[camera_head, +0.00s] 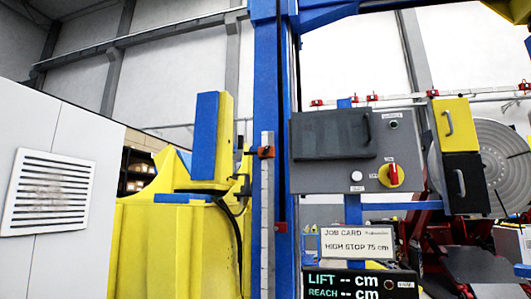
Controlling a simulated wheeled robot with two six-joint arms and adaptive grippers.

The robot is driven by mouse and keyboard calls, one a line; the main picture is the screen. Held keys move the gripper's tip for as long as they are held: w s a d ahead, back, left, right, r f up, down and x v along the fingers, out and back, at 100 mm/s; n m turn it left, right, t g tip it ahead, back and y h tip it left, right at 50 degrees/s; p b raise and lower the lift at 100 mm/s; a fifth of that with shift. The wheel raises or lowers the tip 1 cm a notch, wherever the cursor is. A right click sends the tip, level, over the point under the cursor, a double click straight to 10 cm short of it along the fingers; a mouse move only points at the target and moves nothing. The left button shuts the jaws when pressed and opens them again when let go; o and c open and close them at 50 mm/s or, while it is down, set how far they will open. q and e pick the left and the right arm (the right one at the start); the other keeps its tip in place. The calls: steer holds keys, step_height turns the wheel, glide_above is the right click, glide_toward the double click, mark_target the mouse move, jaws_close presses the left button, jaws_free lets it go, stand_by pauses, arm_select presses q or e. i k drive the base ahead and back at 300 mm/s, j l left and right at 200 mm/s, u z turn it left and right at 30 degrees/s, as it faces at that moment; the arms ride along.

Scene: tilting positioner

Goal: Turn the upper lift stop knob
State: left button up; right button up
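A blue column (268,80) stands upright in the middle of the head view, with a pale scale strip (266,215) along its lower front. An orange-red stop piece (266,152) with a dark part at its left sits near the top of the strip. A smaller red piece (281,227) sits lower, just right of the strip. I cannot tell for sure which part is the upper lift stop knob. A job card (357,244) reads "HIGH STOP 75 cm". The display (345,285) below it shows dashes for lift and reach. Neither gripper is in view.
A grey control box (340,178) with a dark cover, buttons and a red rotary switch (391,175) on yellow stands right of the column. Yellow machinery (175,245) fills the lower left. A white vented cabinet (50,185) is at far left. A round grey disc (500,160) is at right.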

mark_target(267, 150)
steer(key=i+j+u, duration=0.2)
steer(key=i, duration=0.2)
steer(key=i+j+u, duration=0.15)
steer(key=i, duration=0.3)
steer(key=i+j+u, duration=0.2)
steer(key=i, duration=0.2)
steer(key=l, duration=0.1)
